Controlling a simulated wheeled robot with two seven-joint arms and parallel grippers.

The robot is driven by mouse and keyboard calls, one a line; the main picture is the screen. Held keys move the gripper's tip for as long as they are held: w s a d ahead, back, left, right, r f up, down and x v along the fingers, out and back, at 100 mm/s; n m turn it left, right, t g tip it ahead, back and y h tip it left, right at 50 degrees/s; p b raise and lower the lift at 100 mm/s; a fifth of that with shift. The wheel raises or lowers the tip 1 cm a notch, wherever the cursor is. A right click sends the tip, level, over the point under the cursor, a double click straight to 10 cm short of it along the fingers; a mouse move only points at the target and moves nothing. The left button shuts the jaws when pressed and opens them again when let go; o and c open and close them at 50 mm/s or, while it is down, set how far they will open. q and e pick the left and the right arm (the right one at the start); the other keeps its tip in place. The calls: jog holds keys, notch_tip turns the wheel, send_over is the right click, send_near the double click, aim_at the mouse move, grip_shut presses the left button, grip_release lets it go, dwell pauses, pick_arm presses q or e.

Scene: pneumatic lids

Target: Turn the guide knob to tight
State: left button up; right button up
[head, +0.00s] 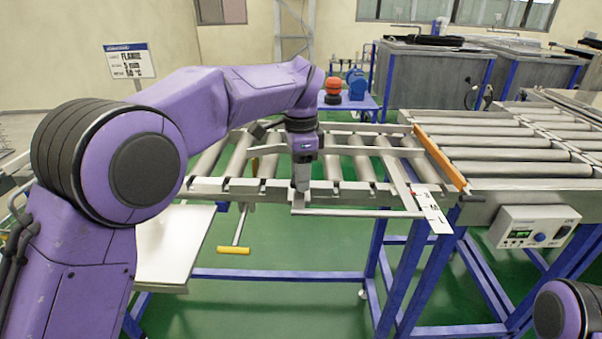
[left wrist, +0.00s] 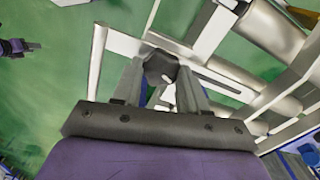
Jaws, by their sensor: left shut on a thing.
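In the left wrist view a dark lobed guide knob (left wrist: 160,67) sits between the two fingers of my left gripper (left wrist: 160,84). The gripper is shut on it. In the head view my left gripper (head: 301,186) points down at the front rail of the roller conveyor. The knob is hidden there behind the fingers. A slotted metal bracket (left wrist: 215,82) runs from the knob toward the rollers. A white scale plate (head: 433,208) with markings and a small red mark lies at the right end of the guide rod (head: 365,213). My right gripper is not in view.
Conveyor rollers (head: 238,155) lie behind the gripper. An orange strip (head: 440,158) separates them from another roller section on the right. A control box (head: 535,227) hangs at the right front. A yellow-handled lever (head: 234,250) hangs below. A white panel (head: 172,240) is at the left.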

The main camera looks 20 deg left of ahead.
pick_arm(q)
jog(key=m, duration=0.3)
jog(key=shift+r, duration=0.1)
jog(key=m+p, duration=0.1)
jog(key=m, duration=0.2)
jog(key=shift+r+m, duration=0.1)
jog(key=shift+m, duration=0.3)
jog(key=m+p, duration=0.1)
jog(key=m, duration=0.2)
jog(key=shift+r+m+p, duration=0.1)
jog(key=shift+m+p, duration=0.3)
jog(key=m+p, duration=0.2)
jog(key=m, duration=0.1)
jog(key=shift+m, duration=0.3)
jog(key=m+p, duration=0.4)
jog(key=shift+a+r+m, duration=0.1)
jog(key=shift+m, duration=0.2)
jog(key=m+p, duration=0.8)
jog(key=m, duration=0.1)
jog(key=shift+m+p, duration=0.65)
jog(key=shift+m, duration=0.65)
jog(key=shift+f, duration=0.2)
